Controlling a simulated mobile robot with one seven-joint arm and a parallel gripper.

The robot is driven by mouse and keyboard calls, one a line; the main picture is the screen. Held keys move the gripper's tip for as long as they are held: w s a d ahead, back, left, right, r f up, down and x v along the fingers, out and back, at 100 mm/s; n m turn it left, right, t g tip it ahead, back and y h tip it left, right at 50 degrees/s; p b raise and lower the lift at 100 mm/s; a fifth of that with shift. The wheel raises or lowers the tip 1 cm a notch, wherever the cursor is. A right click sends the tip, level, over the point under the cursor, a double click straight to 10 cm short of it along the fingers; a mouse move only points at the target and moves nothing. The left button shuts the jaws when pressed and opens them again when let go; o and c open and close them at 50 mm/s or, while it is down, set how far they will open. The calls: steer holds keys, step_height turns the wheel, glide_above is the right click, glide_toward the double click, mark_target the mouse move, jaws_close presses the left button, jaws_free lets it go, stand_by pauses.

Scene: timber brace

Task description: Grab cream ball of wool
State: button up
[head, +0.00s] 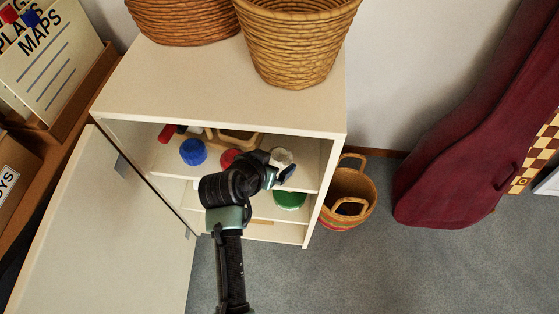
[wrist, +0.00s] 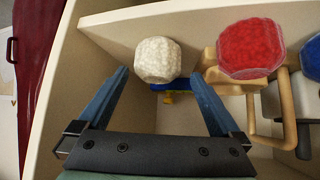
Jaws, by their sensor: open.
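The cream ball of wool (wrist: 157,60) sits on a shelf inside the open cabinet. In the wrist view it lies just beyond and between the tips of my gripper (wrist: 160,76). The jaws are open, one blue finger on each side, with a gap to the ball visible on both sides. In the head view the ball (head: 282,156) shows at the right of the shelf, partly hidden by my gripper (head: 284,174).
A red ball (wrist: 251,47) and a blue ball (head: 193,151) stand on the same shelf. Wooden-coloured frame pieces (wrist: 287,110) are close by. The cabinet's side wall (head: 322,190) is near on the right. A green round thing (head: 290,200) lies below. The door (head: 105,230) hangs open at left.

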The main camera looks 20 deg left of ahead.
mark_target(275, 162)
steer(key=b+x, duration=0.2)
steer(key=x, duration=0.3)
steer(key=shift+s+d+f, duration=0.1)
steer(key=shift+s+f, duration=0.05)
steer(key=c, duration=1.2)
steer(key=shift+c, duration=0.2)
steer(key=shift+r, duration=0.2)
